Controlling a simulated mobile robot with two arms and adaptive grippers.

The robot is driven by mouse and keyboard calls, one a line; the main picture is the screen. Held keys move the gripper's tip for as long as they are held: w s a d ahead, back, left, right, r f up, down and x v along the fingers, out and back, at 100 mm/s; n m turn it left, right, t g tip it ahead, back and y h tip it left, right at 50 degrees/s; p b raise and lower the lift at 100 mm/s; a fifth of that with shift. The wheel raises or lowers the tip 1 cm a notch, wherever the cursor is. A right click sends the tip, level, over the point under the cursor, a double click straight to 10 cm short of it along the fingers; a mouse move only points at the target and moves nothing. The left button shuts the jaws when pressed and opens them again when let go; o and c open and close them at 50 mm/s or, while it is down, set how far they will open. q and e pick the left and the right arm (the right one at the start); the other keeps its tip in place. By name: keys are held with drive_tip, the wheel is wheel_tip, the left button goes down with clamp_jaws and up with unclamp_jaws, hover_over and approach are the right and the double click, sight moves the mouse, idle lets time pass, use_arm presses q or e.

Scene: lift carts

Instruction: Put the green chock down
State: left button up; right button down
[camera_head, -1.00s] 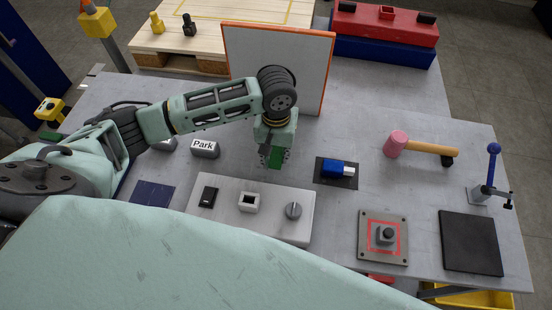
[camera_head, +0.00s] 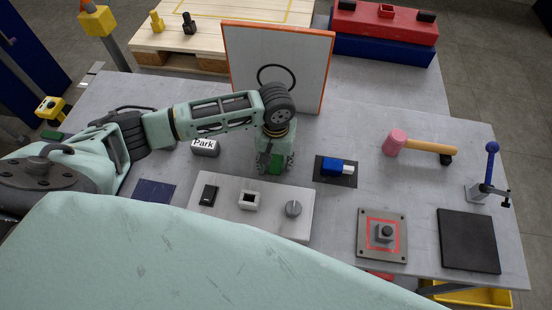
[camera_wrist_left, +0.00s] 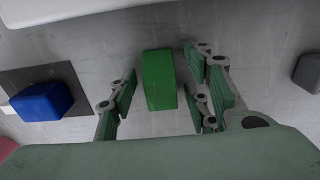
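The green chock (camera_wrist_left: 159,80) lies on the grey table top, a small green block between the spread fingers of my left gripper (camera_wrist_left: 165,98). In the left wrist view there is a gap on each side of it, so the fingers do not touch it. In the head view my left gripper (camera_head: 275,170) points down at the table behind the grey control panel, and the chock (camera_head: 277,163) shows partly between its fingers. My right gripper is not in view.
A panel (camera_head: 225,209) with switch and knob stands in front. A blue block (camera_head: 332,167) on a dark plate is to the right, the Park block (camera_head: 205,146) to the left. An orange-framed board (camera_head: 305,62) stands behind. A pink mallet (camera_head: 396,143) lies further right.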

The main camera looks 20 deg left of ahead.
sight(276, 160)
use_arm(q)
wheel_tip(276, 160, up, 12)
drive_tip(key=b, duration=0.1)
drive_tip(key=shift+f, duration=0.2)
drive_tip(key=shift+o, duration=0.3)
drive_tip(key=shift+r, duration=0.25)
drive_tip(key=f+p, duration=0.1)
drive_tip(key=p, duration=0.1)
drive_tip(key=w+f+p, duration=0.1)
drive_tip(key=f+p, duration=0.1)
drive_tip(key=shift+a+f, duration=0.1)
drive_tip(key=shift+f, duration=0.15)
wheel_tip(276, 160, down, 9)
drive_tip(key=shift+r+p, duration=0.2)
drive_tip(key=shift+p, duration=0.6)
clamp_jaws()
drive_tip(key=shift+r, duration=0.1)
